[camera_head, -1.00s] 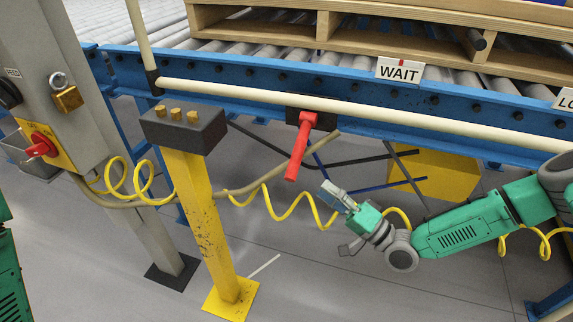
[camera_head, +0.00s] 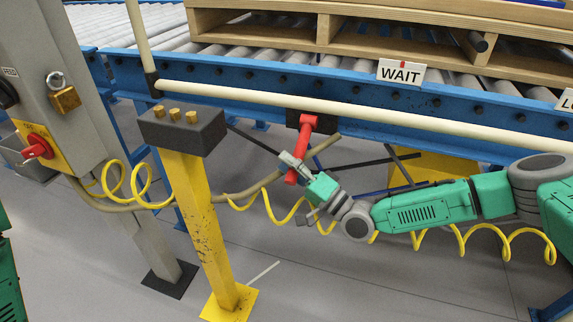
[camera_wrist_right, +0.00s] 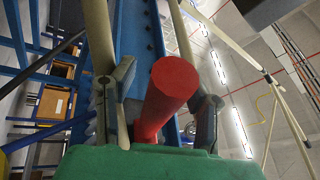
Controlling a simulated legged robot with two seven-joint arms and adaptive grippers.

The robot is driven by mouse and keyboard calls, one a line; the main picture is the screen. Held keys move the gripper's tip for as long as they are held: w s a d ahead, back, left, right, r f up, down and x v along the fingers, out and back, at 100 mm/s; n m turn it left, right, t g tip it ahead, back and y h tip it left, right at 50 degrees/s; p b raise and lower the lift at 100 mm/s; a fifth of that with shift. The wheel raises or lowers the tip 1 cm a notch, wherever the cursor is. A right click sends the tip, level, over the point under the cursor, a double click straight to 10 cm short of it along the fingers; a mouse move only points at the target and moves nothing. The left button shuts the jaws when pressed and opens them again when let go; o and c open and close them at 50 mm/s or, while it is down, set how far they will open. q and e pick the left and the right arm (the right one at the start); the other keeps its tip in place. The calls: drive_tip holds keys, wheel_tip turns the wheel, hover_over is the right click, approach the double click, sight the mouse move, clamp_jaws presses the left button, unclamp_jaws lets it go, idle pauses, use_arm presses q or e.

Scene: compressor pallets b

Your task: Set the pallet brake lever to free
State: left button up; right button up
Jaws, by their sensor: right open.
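The red brake lever (camera_head: 304,140) hangs from a dark mount on the blue conveyor rail, its lower end tilted down to the left. My right gripper (camera_head: 293,165) is at the lever's lower end, coming from below right. In the right wrist view the lever's round red end (camera_wrist_right: 175,83) stands between the two open fingers (camera_wrist_right: 163,105). A gap shows on the left side of it; the right finger is close, and I cannot tell whether it touches. My left gripper is not in view.
A WAIT sign (camera_head: 401,72) is on the blue rail (camera_head: 240,75), below a wooden pallet (camera_head: 330,32). A cream tube (camera_head: 350,112) runs along the rail. A yellow post (camera_head: 205,225) with a dark button box stands at left. A coiled yellow hose (camera_head: 270,207) hangs under the lever.

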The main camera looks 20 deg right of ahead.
clamp_jaws()
drive_tip(key=shift+f, duration=0.1)
drive_tip(key=shift+s+a, duration=0.1)
wheel_tip(320, 180, up, 10)
drive_tip(key=m+g+h+p, duration=0.1)
drive_tip(key=m+h+p, duration=0.3)
drive_tip(key=m, duration=0.6)
drive_tip(key=shift+p, duration=1.25)
